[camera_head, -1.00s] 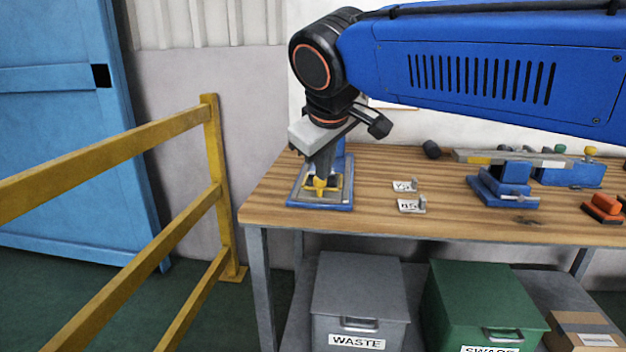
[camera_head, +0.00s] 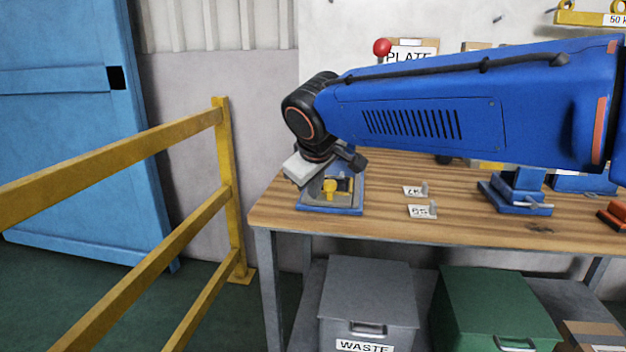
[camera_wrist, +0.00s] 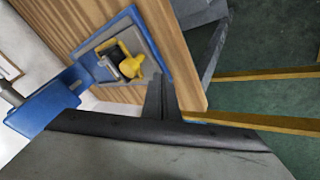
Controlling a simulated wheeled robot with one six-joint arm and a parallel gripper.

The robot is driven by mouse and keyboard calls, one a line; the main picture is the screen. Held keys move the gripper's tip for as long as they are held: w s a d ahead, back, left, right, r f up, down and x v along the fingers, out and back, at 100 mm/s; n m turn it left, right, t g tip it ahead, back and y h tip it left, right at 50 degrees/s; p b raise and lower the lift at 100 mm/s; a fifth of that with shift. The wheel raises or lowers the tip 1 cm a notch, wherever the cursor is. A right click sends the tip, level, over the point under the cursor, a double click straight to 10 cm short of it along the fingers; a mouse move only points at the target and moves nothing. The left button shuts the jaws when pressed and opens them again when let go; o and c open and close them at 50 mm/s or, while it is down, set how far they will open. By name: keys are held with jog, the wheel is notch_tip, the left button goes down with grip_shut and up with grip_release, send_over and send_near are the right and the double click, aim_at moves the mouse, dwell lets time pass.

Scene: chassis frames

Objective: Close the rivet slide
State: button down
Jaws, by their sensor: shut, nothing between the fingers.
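The rivet slide fixture (camera_head: 332,210) is a blue-edged base plate at the left end of the bench, with a yellow knobbed slide (camera_head: 330,188) on it. In the wrist view the yellow slide (camera_wrist: 131,66) sits on a grey plate with a blue rim (camera_wrist: 88,44), beside a dark opening and a small silvery piece. I cannot tell how far the slide is along its travel. My gripper (camera_wrist: 160,92) is shut and empty. Its fingers are beside the fixture near the bench edge, apart from the yellow slide. My wrist hides part of the fixture's back in the head view.
Small labelled cards with pegs (camera_head: 420,210) lie right of the fixture. A blue clamp-like stand (camera_head: 518,190) is further right. Yellow railing (camera_head: 228,170) stands left of the bench. A grey waste bin (camera_head: 366,295) and a green bin (camera_head: 492,310) are below.

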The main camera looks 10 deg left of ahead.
jog(key=shift+w+d, duration=0.45)
jog(key=shift+w, duration=0.25)
jog(key=shift+w+d, duration=0.4)
jog(key=shift+w, duration=0.3)
jog(key=shift+w, duration=0.1)
jog(key=w, duration=1.4)
jog(key=shift+w+d, duration=0.25)
jog(key=shift+w, duration=0.15)
jog(key=shift+w+r, duration=0.15)
jog(key=shift+w, duration=0.15)
jog(key=shift+w+r, duration=0.1)
